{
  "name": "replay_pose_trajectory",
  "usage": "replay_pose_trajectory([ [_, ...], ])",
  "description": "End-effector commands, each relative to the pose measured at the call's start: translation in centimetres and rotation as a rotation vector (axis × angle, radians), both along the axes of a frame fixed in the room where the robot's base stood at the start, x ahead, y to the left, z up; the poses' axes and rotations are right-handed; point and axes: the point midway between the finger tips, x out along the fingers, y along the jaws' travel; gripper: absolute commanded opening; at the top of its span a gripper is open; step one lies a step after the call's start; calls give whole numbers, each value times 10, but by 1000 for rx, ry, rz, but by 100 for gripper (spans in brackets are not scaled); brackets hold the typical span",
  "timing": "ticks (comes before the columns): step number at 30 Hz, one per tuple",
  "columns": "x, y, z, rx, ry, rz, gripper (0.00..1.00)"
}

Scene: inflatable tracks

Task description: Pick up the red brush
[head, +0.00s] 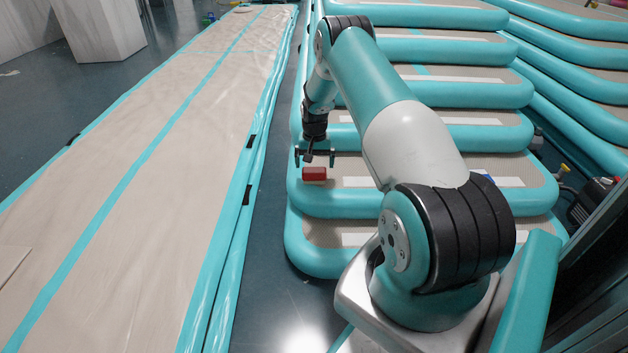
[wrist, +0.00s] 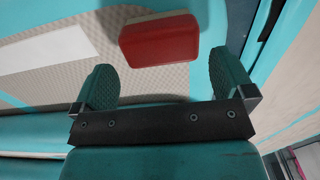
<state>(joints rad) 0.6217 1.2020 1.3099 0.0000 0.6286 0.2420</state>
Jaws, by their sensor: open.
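The red brush (head: 314,174) lies on a grey panel of the teal-edged inflatable track, near its left rim, in the head view. In the wrist view the red brush (wrist: 159,40) shows a red top and a pale lower side, just beyond the fingers and roughly centred between them. My gripper (head: 315,158) is just above and behind the brush in the head view. In the wrist view my gripper (wrist: 168,85) is open, with its two teal textured fingers apart and nothing between them. I cannot tell how high the fingers are above the brush.
Teal inflatable tubes (head: 460,203) form raised ridges around the panels. White strips (wrist: 45,50) lie on the panel beside the brush. A long flat beige track (head: 150,130) with teal lines is on the left, with a dark floor gap (head: 268,230) between.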

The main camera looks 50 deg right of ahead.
Motion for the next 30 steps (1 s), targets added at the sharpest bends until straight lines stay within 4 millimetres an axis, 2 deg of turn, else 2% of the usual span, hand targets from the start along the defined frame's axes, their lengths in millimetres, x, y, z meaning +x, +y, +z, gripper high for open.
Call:
replay_pose_trajectory([
  [10, -4, 6, -48, 2, 1, 0, 100],
  [18, -4, 6, -50, 0, 0, 0, 100],
  [19, -4, 6, -50, 0, 0, 0, 98],
  [24, -4, 6, -50, 1, 1, 0, 59],
  [30, -4, 6, -50, 1, 1, 0, 59],
])
